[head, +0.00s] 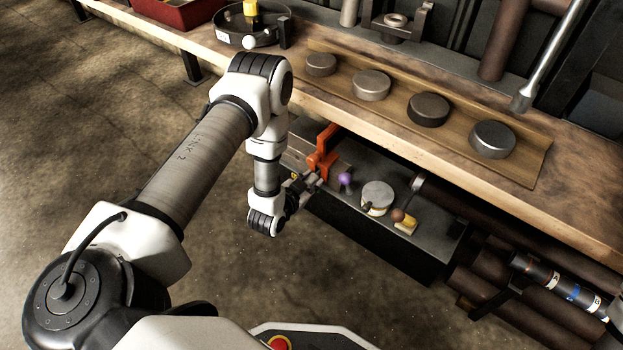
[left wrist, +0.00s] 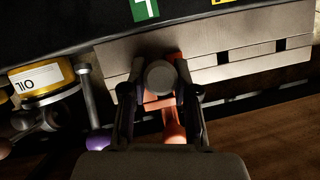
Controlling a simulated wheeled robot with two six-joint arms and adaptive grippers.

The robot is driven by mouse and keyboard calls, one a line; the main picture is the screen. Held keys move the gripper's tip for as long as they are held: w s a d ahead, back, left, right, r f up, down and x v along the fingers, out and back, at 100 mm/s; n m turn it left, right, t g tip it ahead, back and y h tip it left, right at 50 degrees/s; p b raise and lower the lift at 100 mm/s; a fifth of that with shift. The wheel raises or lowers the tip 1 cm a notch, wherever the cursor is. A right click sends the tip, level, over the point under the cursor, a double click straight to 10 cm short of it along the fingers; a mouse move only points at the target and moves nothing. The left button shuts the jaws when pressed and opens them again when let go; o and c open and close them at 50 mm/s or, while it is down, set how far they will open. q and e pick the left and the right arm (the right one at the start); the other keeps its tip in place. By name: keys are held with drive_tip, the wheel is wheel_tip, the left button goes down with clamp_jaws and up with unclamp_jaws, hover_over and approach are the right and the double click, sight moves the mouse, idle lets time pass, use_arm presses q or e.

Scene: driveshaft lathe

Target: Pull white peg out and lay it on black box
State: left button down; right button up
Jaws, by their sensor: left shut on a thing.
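My left gripper (head: 306,184) is at the left end of a low black box (head: 375,243) under the bench edge, beside an orange clamp-like part (head: 322,150). In the left wrist view my left gripper (left wrist: 160,85) is shut on a round-ended peg (left wrist: 159,77), which looks grey in the shade. The orange part (left wrist: 172,128) shows just behind it. I cannot tell how far the peg sits in its hole. In the head view the gripper hides the peg. What seems to be my right gripper (head: 485,299) is dark at the lower right, and its jaws are unclear.
A purple ball knob (head: 346,179), a round can (head: 377,197) and a brown ball (head: 397,215) are on the box top. The wooden bench (head: 440,165) overhangs behind, with several metal discs in a tray (head: 535,170). Pipes lie at lower right. The floor in front is clear.

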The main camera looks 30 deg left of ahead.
use_arm(q)
drive_tip(key=shift+s, duration=0.3)
drive_tip(key=s+p, duration=0.3)
drive_tip(key=s, duration=0.3)
drive_tip(key=shift+s+a+p, duration=0.15)
drive_tip(key=shift+a+p, duration=0.15)
drive_tip(key=shift+p, duration=0.05)
idle(1.0)
idle(1.3)
